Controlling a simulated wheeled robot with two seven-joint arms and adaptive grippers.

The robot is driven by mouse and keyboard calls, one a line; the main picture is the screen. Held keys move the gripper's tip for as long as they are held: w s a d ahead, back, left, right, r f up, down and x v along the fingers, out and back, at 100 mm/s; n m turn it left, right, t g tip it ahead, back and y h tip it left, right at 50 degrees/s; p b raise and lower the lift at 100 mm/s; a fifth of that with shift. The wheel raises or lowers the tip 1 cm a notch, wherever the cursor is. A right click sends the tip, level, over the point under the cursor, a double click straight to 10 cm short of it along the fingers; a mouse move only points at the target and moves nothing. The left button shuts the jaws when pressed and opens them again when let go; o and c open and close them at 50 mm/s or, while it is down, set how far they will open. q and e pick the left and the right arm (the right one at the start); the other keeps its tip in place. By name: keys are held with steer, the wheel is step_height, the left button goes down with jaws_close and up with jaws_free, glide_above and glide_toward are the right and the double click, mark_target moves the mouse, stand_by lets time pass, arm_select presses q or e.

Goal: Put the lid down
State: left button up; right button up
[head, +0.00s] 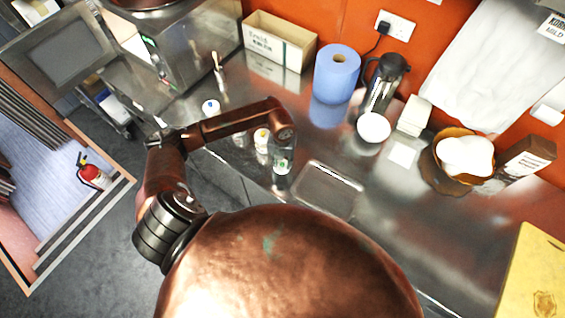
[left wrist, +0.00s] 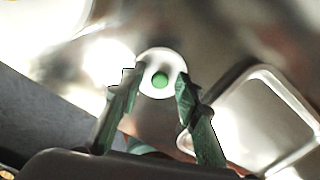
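The lid (left wrist: 148,87) is a small white disc with a green knob, in the left wrist view. My left gripper (left wrist: 156,84) has a fingertip at each side of the lid's rim and looks shut on it. In the head view my left gripper (head: 281,166) points down over the steel counter (head: 235,165), just left of a shallow metal tray (head: 328,192). The lid is too small there to make out clearly. The tray also shows at the right of the left wrist view (left wrist: 262,122). My right gripper is in neither view.
Small jars (head: 262,137) stand just behind and left of my left gripper. A white round piece (head: 211,106) lies farther left.

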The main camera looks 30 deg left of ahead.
mark_target(282, 164)
arm_select(q)
steer(key=shift+r, duration=0.1)
steer(key=shift+r, duration=0.25)
step_height(282, 164, up, 12)
steer(key=b, duration=0.1)
steer(key=shift+f, duration=0.15)
